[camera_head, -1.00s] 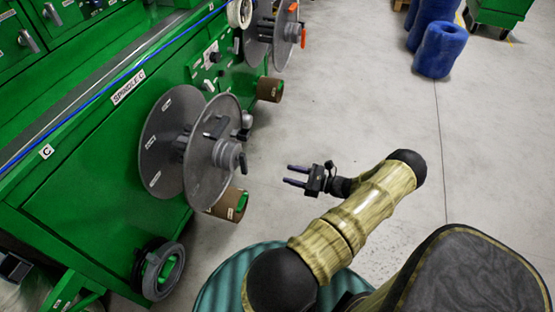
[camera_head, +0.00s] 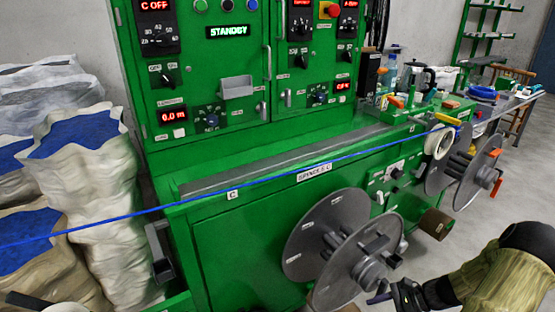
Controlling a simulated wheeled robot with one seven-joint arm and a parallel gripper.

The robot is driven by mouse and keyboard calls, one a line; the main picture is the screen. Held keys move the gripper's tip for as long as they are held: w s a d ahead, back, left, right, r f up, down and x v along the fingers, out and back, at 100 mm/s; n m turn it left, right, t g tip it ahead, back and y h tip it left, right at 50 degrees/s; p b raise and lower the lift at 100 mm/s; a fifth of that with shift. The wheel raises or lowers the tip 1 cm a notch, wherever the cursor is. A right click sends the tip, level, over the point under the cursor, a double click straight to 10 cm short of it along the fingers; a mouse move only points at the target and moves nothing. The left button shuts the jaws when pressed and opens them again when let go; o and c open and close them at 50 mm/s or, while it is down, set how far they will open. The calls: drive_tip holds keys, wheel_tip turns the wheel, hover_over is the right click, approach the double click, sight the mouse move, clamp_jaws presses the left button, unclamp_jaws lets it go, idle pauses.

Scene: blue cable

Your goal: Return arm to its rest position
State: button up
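My gripper (camera_head: 383,297) shows at the bottom edge, right of centre, just in front of the grey spool (camera_head: 345,250) on the green machine. Its dark fingers point left. Only part of it is in view, and I cannot tell its finger gap or whether it touches the spool. My arm (camera_head: 500,270) comes in from the lower right corner, with a woody, tan link and a black joint. The blue cable (camera_head: 270,178) runs taut across the machine's front, from the far left up to the right, away from my gripper.
The green machine (camera_head: 240,250) fills the middle, with a control panel reading STANDBY (camera_head: 228,32). A second grey spool (camera_head: 478,165) stands at right. White sacks of blue pellets (camera_head: 100,190) stand at left. Tools and bottles sit on the bench at right. Grey floor (camera_head: 480,225) is free at right.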

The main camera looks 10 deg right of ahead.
drive_tip(key=s+a+r+n+g+h, duration=0.15)
drive_tip(key=a+r+n+h, duration=0.35)
drive_tip(key=a+r+n, duration=0.55)
drive_tip(key=s+a+r+n+t+h, duration=0.15)
drive_tip(key=a+r+n+h, duration=0.35)
drive_tip(key=a+r+n, duration=0.5)
wheel_tip(320, 180, up, 18)
drive_tip(key=a+m+g+p, duration=0.1)
drive_tip(key=p, duration=1.8)
drive_tip(key=shift+s+a+r+p, duration=0.15)
drive_tip(key=shift+s+p, duration=0.15)
drive_tip(key=shift+s, duration=0.05)
drive_tip(key=shift+m, duration=0.25)
